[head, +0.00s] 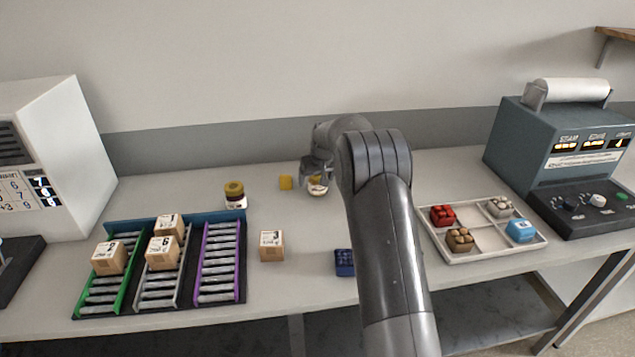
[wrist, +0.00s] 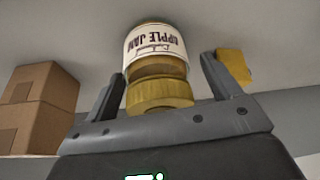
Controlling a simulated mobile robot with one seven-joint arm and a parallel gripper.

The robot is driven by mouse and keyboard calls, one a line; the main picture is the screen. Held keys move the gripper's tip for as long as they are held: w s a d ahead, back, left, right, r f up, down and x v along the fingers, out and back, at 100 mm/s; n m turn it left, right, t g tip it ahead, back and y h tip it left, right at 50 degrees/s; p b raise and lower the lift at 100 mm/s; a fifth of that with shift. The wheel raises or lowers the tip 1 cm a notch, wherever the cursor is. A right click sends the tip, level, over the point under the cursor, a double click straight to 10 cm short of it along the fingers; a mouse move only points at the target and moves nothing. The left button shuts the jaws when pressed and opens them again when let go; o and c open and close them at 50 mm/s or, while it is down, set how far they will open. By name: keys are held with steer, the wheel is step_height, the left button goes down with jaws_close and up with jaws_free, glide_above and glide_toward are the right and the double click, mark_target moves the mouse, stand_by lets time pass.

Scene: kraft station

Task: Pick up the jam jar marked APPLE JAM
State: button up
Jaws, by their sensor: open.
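The jam jar (wrist: 155,46) shows in the wrist view with its white label reading APPLE JAM upside down in the picture and its yellow-gold lid towards me. In the head view a jar with a yellowish top (head: 317,188), partly hidden, is at my gripper (head: 314,181). My gripper (wrist: 162,75) is open. Its two fingers stand on either side of the jar in the wrist view, with gaps visible; I cannot tell how deep the jar sits between them. Another jar (head: 235,196), with an olive lid and a pale label, stands further left on the table.
A yellow block (head: 286,183) lies close left of my gripper; a yellow piece also shows in the wrist view (wrist: 235,66). A brown box (wrist: 38,100) shows there too. A box marked 3 (head: 271,245), a blue block (head: 344,262), roller lanes (head: 218,262) and a divided tray (head: 484,250) occupy the table.

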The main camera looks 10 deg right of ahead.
steer(key=shift+c, duration=0.5)
steer(key=c, duration=1.2)
